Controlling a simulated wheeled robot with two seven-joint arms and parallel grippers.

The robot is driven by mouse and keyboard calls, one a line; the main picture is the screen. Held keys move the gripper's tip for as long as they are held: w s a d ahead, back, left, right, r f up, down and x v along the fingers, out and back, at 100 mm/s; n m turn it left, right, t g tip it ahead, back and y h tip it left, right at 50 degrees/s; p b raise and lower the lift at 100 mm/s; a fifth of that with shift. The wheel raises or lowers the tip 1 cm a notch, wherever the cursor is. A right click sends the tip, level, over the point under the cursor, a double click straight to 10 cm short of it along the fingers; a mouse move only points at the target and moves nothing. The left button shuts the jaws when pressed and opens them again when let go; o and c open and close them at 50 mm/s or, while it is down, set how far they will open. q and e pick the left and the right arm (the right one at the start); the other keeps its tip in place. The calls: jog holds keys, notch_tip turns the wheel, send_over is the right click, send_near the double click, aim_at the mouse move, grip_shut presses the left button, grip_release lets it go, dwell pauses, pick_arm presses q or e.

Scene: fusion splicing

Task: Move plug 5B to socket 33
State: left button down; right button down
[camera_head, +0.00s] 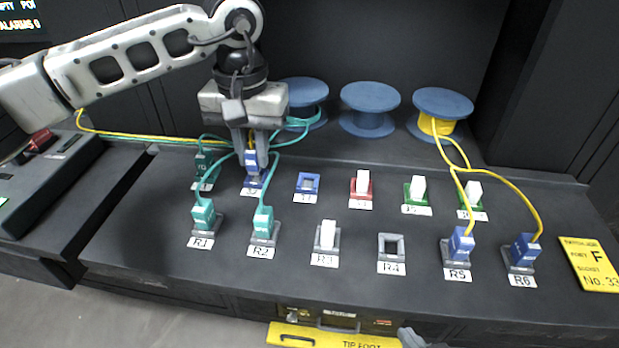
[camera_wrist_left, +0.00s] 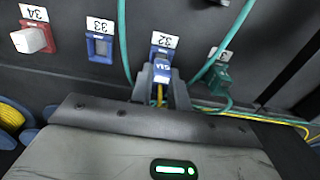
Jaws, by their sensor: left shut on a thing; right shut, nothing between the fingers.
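My left gripper (camera_head: 256,160) is shut on a blue plug (camera_head: 253,163) with a yellow cable, at the blue socket labelled 32 (camera_wrist_left: 164,50) in the back row. The left wrist view shows this plug (camera_wrist_left: 161,72) between the fingers, in line with socket 32; I cannot tell if it is fully seated. Its printed name is too small to read surely. The blue socket 33 (camera_head: 307,183) is empty, just right of it in the head view; it also shows in the left wrist view (camera_wrist_left: 99,48). My right gripper (camera_head: 412,338) shows only partly at the bottom edge, away from the plugs.
Teal-cabled plugs stand at R1 (camera_head: 203,214), R2 (camera_head: 263,222) and left of socket 32 (camera_head: 203,163). A white plug fills R3 (camera_head: 327,235); R4 (camera_head: 391,247) is empty. Blue plugs stand at R5 (camera_head: 461,245) and R6 (camera_head: 523,252). Teal cables hang close beside my left gripper.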

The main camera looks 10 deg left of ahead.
aim_at(252, 149)
pick_arm(q)
jog(key=shift+r+p, duration=1.1)
jog(key=shift+r, duration=0.95)
